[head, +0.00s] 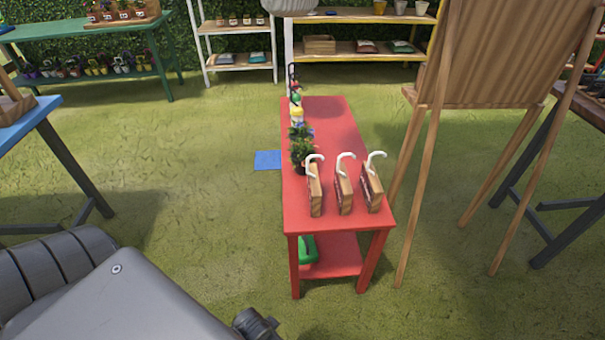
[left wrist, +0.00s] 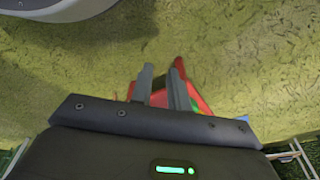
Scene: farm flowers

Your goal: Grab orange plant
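A potted green plant (head: 302,150) in a dark pot stands on the left edge of the red table (head: 335,125). Its flower colour is too small to tell, and I cannot make out a clearly orange plant. More potted plants (head: 72,69) stand on the green shelf at the back left. My left gripper (left wrist: 160,70) shows in the left wrist view with its two fingers apart and nothing seen between them. Part of the red table (left wrist: 198,103) shows beyond its fingers. My right gripper is in neither view.
Several wooden blocks with white hooks (head: 343,187) stand at the red table's near end. A small gnome figure (head: 297,115) is behind the plant. A wooden easel (head: 425,150) stands right of the table; a blue table (head: 30,108) is left. Grass between is open.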

